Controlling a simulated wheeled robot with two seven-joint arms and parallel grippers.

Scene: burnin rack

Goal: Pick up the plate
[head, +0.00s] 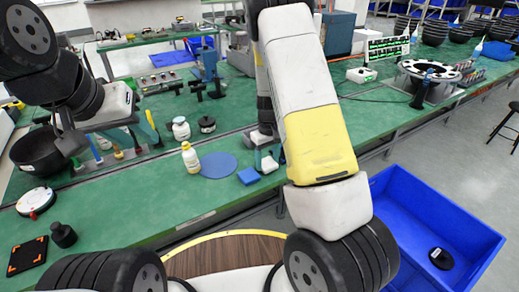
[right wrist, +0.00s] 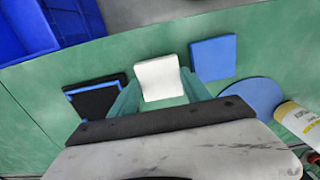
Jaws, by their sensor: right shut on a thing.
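A small white square plate (right wrist: 160,78) is between the teal fingers of my right gripper (right wrist: 160,92), which is shut on it. In the head view the white plate (head: 269,164) shows beside the blue square piece, partly hidden by my arm, with the right gripper (head: 264,152) at the bench edge. I cannot tell whether the plate touches the bench. My left gripper (head: 123,140) is at the left over the bench, its teal fingers spread apart, with small coloured handles (head: 118,154) behind or between them.
A blue square piece (head: 248,176), a blue round mat (head: 218,165) and a white bottle with a yellow label (head: 190,157) are close by. A black-and-blue piece (right wrist: 95,97) lies on the other side of the gripper. A blue bin (head: 440,215) stands below the bench at right.

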